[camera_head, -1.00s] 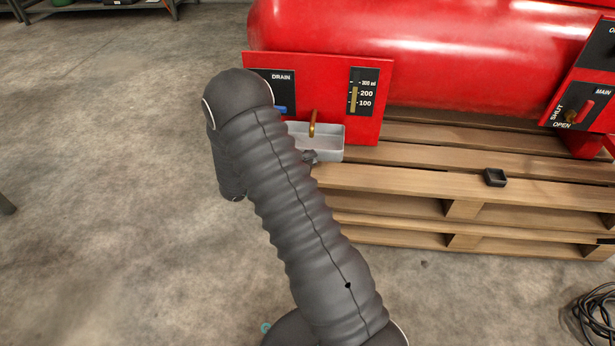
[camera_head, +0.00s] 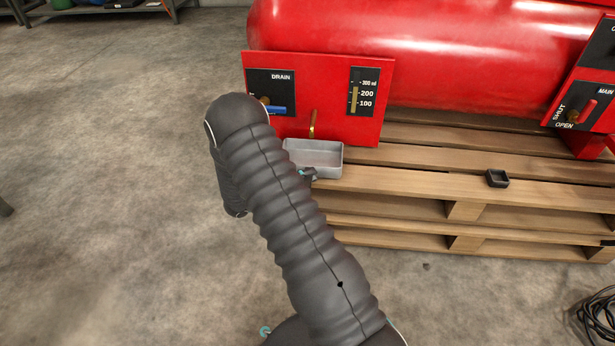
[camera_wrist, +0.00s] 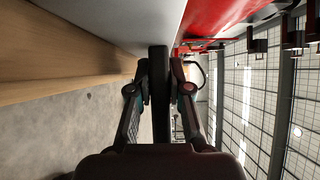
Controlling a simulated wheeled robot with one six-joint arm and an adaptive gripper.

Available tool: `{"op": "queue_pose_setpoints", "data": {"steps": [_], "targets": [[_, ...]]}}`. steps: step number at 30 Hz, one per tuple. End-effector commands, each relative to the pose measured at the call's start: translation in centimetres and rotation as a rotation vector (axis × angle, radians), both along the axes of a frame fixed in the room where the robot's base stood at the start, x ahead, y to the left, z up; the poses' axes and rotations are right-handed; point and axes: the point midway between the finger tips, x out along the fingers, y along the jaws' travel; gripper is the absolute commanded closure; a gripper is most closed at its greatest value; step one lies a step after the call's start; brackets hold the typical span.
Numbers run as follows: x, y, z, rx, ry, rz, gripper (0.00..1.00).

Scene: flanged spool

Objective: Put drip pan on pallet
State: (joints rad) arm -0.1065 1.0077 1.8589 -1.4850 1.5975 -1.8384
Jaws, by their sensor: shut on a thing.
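The drip pan (camera_head: 320,153) is a shallow grey rectangular tray at the left end of the wooden pallet (camera_head: 420,184), just below the brass drain spout (camera_head: 312,124). It looks level; I cannot tell whether its underside touches the boards. My gripper (camera_head: 308,174) is at the pan's near side, mostly hidden behind my arm in the head view. In the wrist view my gripper (camera_wrist: 159,88) is shut on a dark bar-like handle, and the pan's grey wall (camera_wrist: 125,18) is just beyond it. The pallet's wood (camera_wrist: 50,55) shows beside the pan.
A red tank (camera_head: 400,50) stands on the pallet. Its drain panel (camera_head: 330,95), with a blue lever (camera_head: 277,110) and gauge, is behind the pan. A coiled cable (camera_head: 598,318) lies on the floor.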

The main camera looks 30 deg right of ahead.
Motion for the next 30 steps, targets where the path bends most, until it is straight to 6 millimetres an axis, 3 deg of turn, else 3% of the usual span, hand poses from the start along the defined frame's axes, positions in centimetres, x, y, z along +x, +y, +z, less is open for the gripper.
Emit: {"op": "queue_pose_setpoints", "data": {"steps": [1, 3, 16, 30], "targets": [[0.0, 0.0, 0.0, 0.0, 0.0, 0.0, 0.74], [0.0, 0.0, 0.0, 0.0, 0.0, 0.0, 0.57], [0.0, 0.7, 0.2, 0.0, 0.0, 0.002, 0.57], [-0.1, 9.2, 0.2, 0.0, 0.0, 0.003, 0.57]]}}
